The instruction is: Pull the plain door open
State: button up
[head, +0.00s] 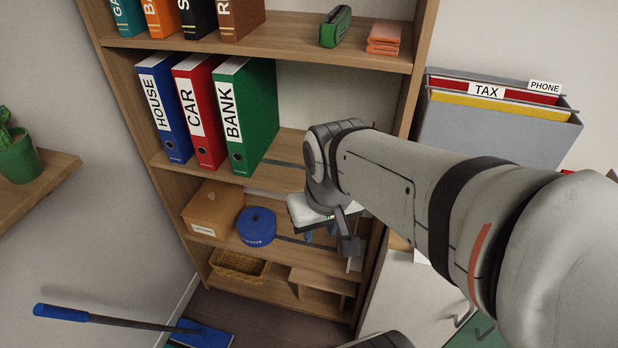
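A plain pale door or panel (408,300) shows at the lower right, beside the bookcase. A thin metal handle (462,316) shows near its right edge, close to a green panel (478,334); I cannot tell which of the two it belongs to. My arm reaches in from the right and hides part of this area. My gripper (332,236) hangs in front of the lower bookcase shelves, left of the pale panel and apart from the handle. Its fingers are partly hidden, so its opening is unclear.
The bookcase (128,100) holds binders, a cardboard box (213,209), a blue round tin (256,227) and a basket (238,265). A grey file box (490,128) stands at right. A blue-handled broom or mop (120,321) lies across the lower left. A plant shelf (40,188) juts from the left wall.

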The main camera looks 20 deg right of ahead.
aim_at(415, 301)
jog(key=z, duration=2.25)
jog(key=k, duration=0.85)
jog(key=u, duration=0.4)
jog(key=i, duration=0.5)
jog(key=u, duration=0.05)
